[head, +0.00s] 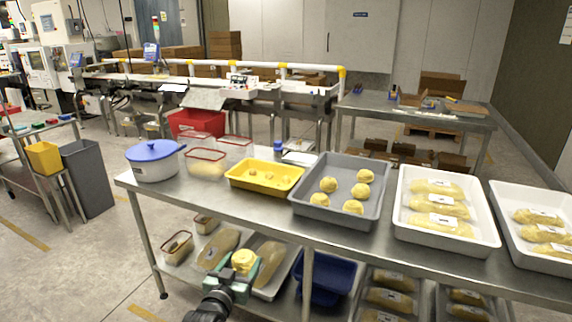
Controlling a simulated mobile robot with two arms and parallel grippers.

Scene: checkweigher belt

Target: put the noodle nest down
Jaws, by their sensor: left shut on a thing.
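A yellow noodle nest (244,259) is held in my left gripper (238,273), which is shut on it. The gripper is low, in front of the steel table's (270,216) near edge, and the lower shelf shows behind it. A grey tray (376,215) on the table holds several similar nests (328,185) with free room between them. A yellow tray (262,188) to its left holds a few small pale pieces. My right gripper is not in view.
A blue-lidded pot (155,160) and clear red-rimmed containers (205,163) stand at the table's left. White trays (445,237) of labelled noodle packs fill the right. Trays and a blue bin (325,279) sit underneath. The table's front left is bare.

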